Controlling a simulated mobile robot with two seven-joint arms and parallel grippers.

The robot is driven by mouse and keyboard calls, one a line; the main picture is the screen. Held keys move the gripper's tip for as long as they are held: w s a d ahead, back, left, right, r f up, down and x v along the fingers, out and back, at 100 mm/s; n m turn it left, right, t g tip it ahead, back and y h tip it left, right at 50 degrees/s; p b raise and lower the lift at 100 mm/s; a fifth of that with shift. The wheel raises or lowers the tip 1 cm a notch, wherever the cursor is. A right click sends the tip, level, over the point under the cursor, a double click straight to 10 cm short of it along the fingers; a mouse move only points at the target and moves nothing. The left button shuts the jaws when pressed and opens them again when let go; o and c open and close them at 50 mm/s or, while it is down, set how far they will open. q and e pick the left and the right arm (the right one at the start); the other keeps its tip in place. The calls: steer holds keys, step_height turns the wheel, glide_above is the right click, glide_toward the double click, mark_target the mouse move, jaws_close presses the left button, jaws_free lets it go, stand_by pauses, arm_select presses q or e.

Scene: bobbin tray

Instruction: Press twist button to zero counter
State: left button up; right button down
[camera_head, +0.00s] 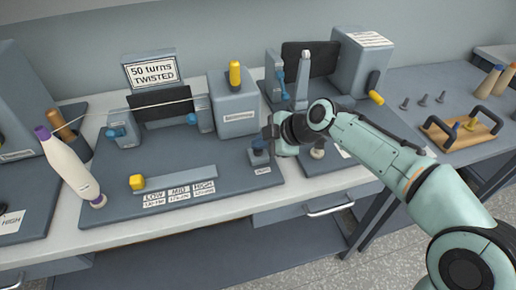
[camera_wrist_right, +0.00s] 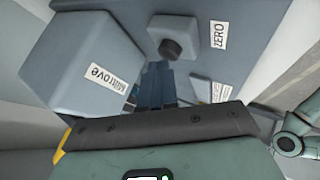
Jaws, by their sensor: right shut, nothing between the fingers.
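The twist tester's display (camera_head: 152,72) reads "50 turns TWISTED". My right gripper (camera_head: 268,132) is shut and empty, just to the upper right of the button. Its blue fingertips (camera_wrist_right: 157,76) are close to the button; I cannot tell whether they touch it. My left gripper is out of view.
A grey box (camera_head: 234,104) with a yellow knob stands behind the button. A yarn cone (camera_head: 68,163) leans at the left. A yellow slider (camera_head: 138,182) sits at the base plate's front. A second machine (camera_head: 364,60) stands right, behind my right arm.

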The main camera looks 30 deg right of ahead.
mark_target(261, 152)
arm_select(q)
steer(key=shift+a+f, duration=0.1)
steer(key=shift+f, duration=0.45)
arm_select(e)
steer(key=shift+f, duration=0.4)
steer(key=shift+r, duration=0.15)
steer(key=shift+r+p, duration=0.35)
steer(key=shift+r, duration=0.55)
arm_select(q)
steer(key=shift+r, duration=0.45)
arm_select(e)
steer(key=shift+r+p, duration=1.75)
steer(key=shift+r, duration=0.85)
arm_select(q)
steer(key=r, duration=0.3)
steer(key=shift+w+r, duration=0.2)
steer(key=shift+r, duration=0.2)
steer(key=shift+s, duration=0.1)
